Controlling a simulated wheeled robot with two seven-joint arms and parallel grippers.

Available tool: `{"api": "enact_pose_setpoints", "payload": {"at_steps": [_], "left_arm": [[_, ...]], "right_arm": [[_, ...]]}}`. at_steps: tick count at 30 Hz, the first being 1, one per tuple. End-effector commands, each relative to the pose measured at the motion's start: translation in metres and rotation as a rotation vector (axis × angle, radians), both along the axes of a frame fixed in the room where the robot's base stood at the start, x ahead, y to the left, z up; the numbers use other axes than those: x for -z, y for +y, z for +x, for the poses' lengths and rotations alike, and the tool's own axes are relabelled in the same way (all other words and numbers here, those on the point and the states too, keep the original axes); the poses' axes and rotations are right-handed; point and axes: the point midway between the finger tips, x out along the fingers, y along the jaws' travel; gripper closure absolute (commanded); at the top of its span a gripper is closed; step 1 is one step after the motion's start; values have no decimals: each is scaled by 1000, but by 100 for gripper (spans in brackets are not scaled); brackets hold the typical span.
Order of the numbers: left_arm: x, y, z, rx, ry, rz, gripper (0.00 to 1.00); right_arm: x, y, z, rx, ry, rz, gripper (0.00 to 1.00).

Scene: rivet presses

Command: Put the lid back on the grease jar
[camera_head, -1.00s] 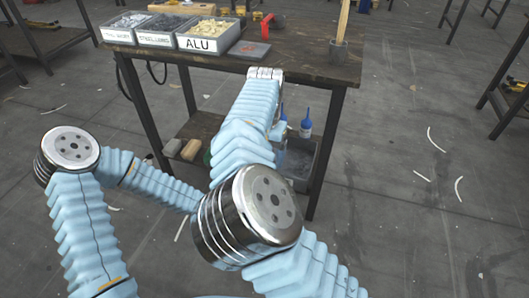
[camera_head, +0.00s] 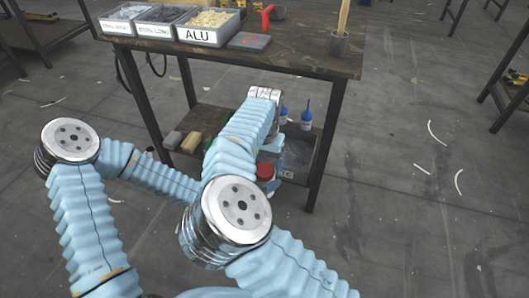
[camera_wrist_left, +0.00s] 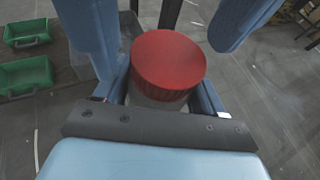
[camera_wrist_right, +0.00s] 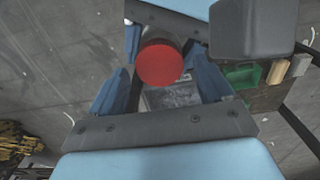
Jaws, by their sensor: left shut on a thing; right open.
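The red lid (camera_wrist_left: 168,58) sits on top of the pale grease jar (camera_wrist_left: 150,98) in the left wrist view; whether it is fully tightened I cannot tell. My left gripper (camera_wrist_left: 164,92) is shut on the jar's body below the lid. In the right wrist view the lid (camera_wrist_right: 160,63) shows from above, between the spread fingers of my right gripper (camera_wrist_right: 163,72), which is open. In the head view the lid (camera_head: 265,171) shows just right of my right forearm, with part of the jar below it; both grippers are mostly hidden there.
A workbench (camera_head: 300,62) stands ahead, with parts bins (camera_head: 208,30) and a dark cup (camera_head: 339,43) on top. Its lower shelf (camera_head: 212,116) holds blocks (camera_head: 190,142), blue-capped bottles (camera_head: 306,115) and a grey bin (camera_head: 297,160). The floor to the right is open.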

Motion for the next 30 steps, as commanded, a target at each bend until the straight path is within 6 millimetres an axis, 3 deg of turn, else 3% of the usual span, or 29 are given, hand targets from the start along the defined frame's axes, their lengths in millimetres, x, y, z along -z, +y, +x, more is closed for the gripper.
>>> {"api": "enact_pose_setpoints", "payload": {"at_steps": [4, 13, 24, 30], "left_arm": [[-1, 0, 0, 0, -1, 0, 100], [-1, 0, 0, 0, -1, 0, 100], [-1, 0, 0, 0, -1, 0, 100], [-1, 0, 0, 0, -2, -1, 100]], "right_arm": [[9, 0, 0, 2, -1, -1, 20], [11, 0, 0, 1, -1, 1, 20], [11, 0, 0, 1, -1, 1, 76], [12, -3, 0, 114, 16, 3, 78]]}}
